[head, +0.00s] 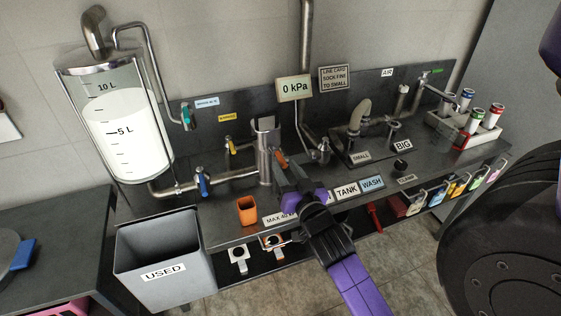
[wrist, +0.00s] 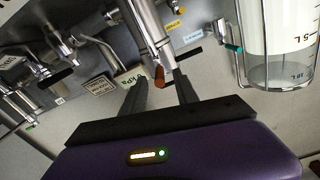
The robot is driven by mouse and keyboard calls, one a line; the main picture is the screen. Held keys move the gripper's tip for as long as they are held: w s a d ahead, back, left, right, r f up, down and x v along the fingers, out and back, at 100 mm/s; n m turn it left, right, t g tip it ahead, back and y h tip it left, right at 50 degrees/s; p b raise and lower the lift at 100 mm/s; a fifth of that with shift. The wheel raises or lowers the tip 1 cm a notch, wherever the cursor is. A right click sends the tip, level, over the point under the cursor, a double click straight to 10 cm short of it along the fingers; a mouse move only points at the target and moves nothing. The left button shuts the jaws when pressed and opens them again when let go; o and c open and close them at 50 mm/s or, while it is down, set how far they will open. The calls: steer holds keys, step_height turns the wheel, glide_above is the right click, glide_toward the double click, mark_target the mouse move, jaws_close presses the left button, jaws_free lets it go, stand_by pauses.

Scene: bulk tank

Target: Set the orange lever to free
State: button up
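The orange lever (head: 281,159) is a small handle on the steel pipework at the middle of the bench. In the wrist view the orange lever (wrist: 159,76) shows beside a steel cylinder, in the gap between my fingertips. My gripper (head: 286,176) reaches in from the front, its fingers just in front of the lever. In the wrist view my gripper (wrist: 160,82) is open, with one dark finger on each side of the lever. I cannot tell whether either finger touches it. No label reading "free" is legible.
An orange cup (head: 247,211) and a USED bin (head: 162,262) are front left. The gauge (head: 294,88) reads 0 kPa.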

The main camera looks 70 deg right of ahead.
mark_target(276, 151)
steer(key=shift+p+x, duration=0.35)
steer(key=shift+x, duration=1.55)
jaws_close()
